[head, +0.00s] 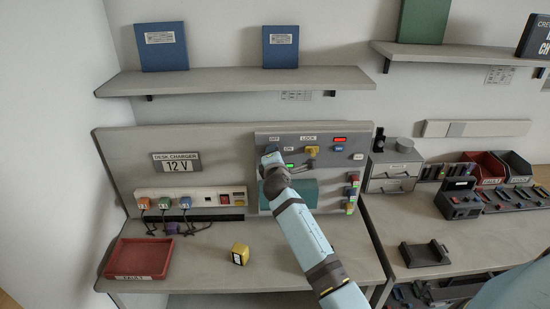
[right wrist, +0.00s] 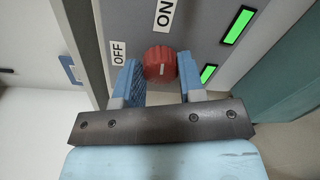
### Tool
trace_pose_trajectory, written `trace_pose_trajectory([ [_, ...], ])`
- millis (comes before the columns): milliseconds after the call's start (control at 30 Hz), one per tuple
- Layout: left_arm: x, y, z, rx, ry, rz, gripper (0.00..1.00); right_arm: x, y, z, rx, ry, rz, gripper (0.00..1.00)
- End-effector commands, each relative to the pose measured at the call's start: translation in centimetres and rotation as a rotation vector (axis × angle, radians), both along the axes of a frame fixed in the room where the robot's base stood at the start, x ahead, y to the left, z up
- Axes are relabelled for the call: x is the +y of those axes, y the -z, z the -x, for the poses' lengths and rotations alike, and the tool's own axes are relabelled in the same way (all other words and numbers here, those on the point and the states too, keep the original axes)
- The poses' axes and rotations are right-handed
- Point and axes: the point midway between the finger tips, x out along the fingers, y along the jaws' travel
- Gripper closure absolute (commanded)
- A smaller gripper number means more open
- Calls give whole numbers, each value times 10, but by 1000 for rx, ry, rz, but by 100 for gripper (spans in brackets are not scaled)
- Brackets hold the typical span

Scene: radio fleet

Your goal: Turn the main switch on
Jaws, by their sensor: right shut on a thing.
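The main switch is a round red knob (right wrist: 160,65) on the grey panel (head: 262,202). In the right wrist view an OFF label (right wrist: 118,52) sits at its upper left and an ON label (right wrist: 164,14) above it. A short pale mark on the knob lies roughly level in that view. My right gripper (right wrist: 160,78) has its two blue fingers on either side of the knob, shut on it. In the head view the right gripper (head: 272,162) is at the panel's left part and hides the knob. My left gripper is not in view.
Two green lights (right wrist: 238,25) are lit beside the knob. A yellow lock piece (head: 312,151) and a lit red light (head: 340,139) are on the panel. A charger strip (head: 190,199), red tray (head: 138,258) and yellow block (head: 240,253) are at left. The front desk is mostly clear.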

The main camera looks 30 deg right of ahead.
Motion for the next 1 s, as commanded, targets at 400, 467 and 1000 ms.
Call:
trace_pose_trajectory([
  [400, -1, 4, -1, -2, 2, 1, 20, 0, 1, 0, -64, 1, -110, 87],
  [467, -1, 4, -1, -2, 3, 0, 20, 0, 1, 0, -67, 1, -114, 87],
  [1000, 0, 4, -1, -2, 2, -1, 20, 0, 1, 0, -69, 1, -115, 38],
])
